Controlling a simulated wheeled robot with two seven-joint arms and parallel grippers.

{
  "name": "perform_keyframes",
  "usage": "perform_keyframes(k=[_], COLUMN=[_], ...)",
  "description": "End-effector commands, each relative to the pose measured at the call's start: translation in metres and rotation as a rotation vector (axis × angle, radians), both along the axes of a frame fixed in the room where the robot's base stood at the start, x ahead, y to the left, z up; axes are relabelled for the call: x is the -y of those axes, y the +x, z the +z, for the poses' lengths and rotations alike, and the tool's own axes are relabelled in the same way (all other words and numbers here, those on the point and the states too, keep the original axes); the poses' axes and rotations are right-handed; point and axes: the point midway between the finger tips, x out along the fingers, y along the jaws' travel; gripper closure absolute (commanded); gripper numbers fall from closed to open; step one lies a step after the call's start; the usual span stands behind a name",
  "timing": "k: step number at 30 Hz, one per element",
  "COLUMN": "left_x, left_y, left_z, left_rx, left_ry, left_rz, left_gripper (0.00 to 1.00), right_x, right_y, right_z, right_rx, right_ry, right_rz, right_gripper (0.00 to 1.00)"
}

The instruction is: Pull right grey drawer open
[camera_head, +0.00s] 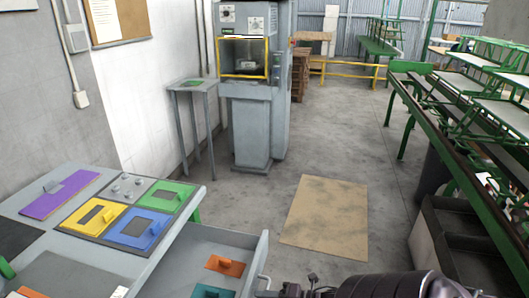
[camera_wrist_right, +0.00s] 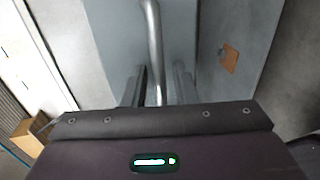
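The grey drawer (camera_head: 262,248) stands pulled out at the bottom of the head view, its inside showing. Its metal bar handle (camera_wrist_right: 152,45) runs down the middle of the right wrist view. My right gripper (camera_wrist_right: 160,90) is at this handle, one finger on each side of the bar, with small gaps visible, so it looks open around it. In the head view my right arm comes in at the bottom right, and the gripper (camera_head: 272,289) is partly cut off at the drawer's front. My left gripper is not in view.
An orange block (camera_head: 225,265) and a teal one (camera_head: 213,291) lie in the drawer. The grey table (camera_head: 110,258) carries purple, yellow, blue and green panels. A cardboard sheet (camera_head: 325,215) lies on the floor beyond. A green-framed rack (camera_head: 455,160) stands at right.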

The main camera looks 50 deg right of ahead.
Motion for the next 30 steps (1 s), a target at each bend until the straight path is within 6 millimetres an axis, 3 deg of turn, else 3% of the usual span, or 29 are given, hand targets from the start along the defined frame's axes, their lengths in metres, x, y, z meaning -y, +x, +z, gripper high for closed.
perform_keyframes(k=[13,30], left_x=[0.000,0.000], left_y=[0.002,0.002], left_z=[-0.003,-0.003], left_rx=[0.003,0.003], left_ry=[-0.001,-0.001], left_rz=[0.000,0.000], left_gripper=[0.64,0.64], right_x=[0.025,0.028], right_y=[-0.060,-0.067], right_z=[0.013,0.015], right_rx=[-0.002,0.000], right_ry=[-0.001,-0.001], right_rz=[0.000,-0.001], right_gripper=[0.74,0.74])
